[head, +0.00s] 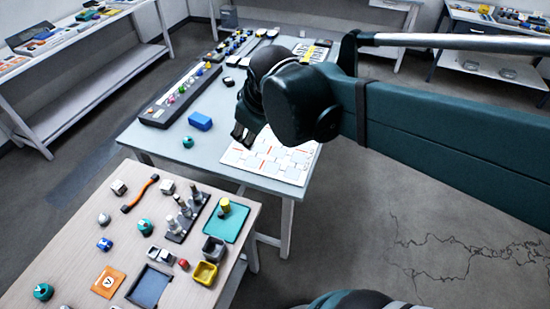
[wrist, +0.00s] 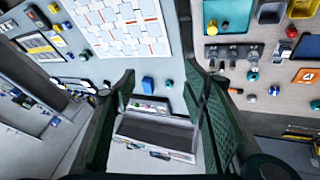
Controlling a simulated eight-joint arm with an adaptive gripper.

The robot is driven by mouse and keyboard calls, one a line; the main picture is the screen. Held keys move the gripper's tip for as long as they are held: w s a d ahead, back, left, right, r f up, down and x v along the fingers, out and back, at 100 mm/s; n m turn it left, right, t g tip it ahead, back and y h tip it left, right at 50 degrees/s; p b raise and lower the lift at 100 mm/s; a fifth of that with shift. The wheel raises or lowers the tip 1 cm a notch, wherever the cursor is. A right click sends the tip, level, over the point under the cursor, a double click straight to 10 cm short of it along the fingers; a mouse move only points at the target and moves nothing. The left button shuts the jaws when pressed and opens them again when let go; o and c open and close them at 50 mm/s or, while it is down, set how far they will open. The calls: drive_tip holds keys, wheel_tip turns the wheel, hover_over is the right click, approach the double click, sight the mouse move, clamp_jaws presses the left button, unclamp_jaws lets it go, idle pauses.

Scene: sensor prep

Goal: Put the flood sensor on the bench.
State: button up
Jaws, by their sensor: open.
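No thing is clearly marked as the flood sensor, so I cannot tell which it is. One small round teal device (head: 188,141) sits near the front edge of the pale blue-grey table (head: 165,150); it also shows in the wrist view (wrist: 168,83). Other teal round devices lie on the near wooden table (head: 80,270): one at its left (head: 43,291) and one near its middle (head: 145,226). Which table is the bench is unclear. My gripper (head: 240,133) is open and empty above the blue-grey table; its fingers (wrist: 160,72) spread wide in the wrist view.
A white panelled board (head: 270,158) lies beneath my gripper. A blue block (head: 200,121) and a dark rack of coloured parts (head: 180,95) lie to its left. The wooden table holds a teal tray (head: 226,222), a yellow bin (head: 204,273) and upright cylinders (head: 184,212).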

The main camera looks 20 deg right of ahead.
drive_tip(key=s+d+f+m+t, duration=0.1)
drive_tip(key=s+d+f+m, duration=0.1)
drive_tip(key=s+m, duration=0.4)
drive_tip(key=shift+s+f+m, duration=0.3)
drive_tip(key=shift+s+f, duration=0.25)
drive_tip(key=shift+s, duration=1.75)
